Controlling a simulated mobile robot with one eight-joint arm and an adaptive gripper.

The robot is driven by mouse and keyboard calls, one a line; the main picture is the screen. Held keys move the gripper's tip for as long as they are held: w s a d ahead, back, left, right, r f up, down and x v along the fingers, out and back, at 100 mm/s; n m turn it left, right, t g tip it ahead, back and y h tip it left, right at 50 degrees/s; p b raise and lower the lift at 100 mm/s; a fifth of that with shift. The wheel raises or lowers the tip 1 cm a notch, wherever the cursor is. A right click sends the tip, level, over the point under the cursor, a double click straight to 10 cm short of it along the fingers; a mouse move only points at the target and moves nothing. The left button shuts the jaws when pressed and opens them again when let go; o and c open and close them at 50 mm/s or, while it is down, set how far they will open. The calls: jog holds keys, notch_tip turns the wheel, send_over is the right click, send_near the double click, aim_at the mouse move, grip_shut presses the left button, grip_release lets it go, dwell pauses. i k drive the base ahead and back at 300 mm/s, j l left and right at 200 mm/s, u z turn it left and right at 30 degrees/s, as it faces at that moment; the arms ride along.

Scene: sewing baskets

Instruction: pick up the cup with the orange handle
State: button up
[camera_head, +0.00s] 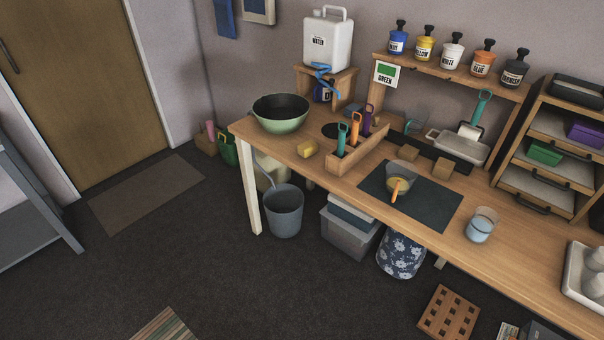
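A small cup (401,172) with a clear or greyish rim and tan contents stands on the dark mat (437,206) on the wooden workbench. An orange handle (396,189) shows at its front, pointing toward the front edge of the bench. Whether the handle is fixed to the cup or lies against it is hard to tell at this size. Another orange-handled tool (355,124) stands in a wooden holder (345,181) to the left, between a teal one and a purple one. My gripper is not in view.
A glass with bluish liquid (480,227) stands right of the mat. Two small wooden blocks (443,169) sit behind it. A green bowl (281,116) and a yellow sponge (307,148) are at the left. A grey bucket (284,212) and a floral bin (401,257) stand on the floor.

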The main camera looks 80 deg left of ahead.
aim_at(401, 175)
jog(key=u, duration=2.2)
jog(key=i+j+z, duration=0.3)
jog(key=i+j, duration=0.3)
